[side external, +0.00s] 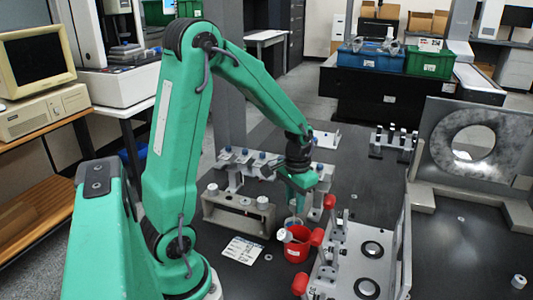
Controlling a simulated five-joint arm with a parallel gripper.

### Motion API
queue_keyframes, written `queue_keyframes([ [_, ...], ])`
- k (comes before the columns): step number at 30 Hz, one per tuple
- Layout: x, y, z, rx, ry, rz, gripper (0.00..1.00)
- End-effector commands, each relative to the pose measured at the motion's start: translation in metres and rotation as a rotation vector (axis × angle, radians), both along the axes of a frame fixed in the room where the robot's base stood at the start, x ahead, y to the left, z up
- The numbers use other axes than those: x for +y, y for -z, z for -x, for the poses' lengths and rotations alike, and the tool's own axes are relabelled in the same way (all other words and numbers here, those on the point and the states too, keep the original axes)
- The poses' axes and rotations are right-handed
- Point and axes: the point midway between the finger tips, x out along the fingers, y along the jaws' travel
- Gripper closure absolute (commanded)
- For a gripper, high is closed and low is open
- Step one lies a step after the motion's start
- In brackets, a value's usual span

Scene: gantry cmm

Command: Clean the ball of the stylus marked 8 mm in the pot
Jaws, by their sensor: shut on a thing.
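My gripper (297,203) points down above the red pot (298,254) and is shut on a slim grey piece, which looks like a stylus (294,221). Its lower end is at or just inside the pot's mouth; I cannot tell whether its ball touches anything inside. No marking on it can be read. A small grey cylinder (284,235) shows at the pot's left rim. A pale rack (226,177) with several blue-topped pieces stands behind my gripper; its labels are too small to read.
A grey block fixture (222,218) stands left of the pot, with a white printed card (243,250) in front. A fixture plate (345,262) with red knobs stands close on the right. A grey plate with a large ring hole (430,150) stands farther right. Dark table lies bare between them.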

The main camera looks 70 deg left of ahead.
Motion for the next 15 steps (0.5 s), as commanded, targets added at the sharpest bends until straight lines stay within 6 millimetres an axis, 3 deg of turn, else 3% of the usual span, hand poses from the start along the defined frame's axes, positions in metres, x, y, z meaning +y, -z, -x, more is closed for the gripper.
queue_keyframes([
  [15, 0.0000, 0.0001, 0.0001, 0.000, -0.402, 0.000, 0.92],
])
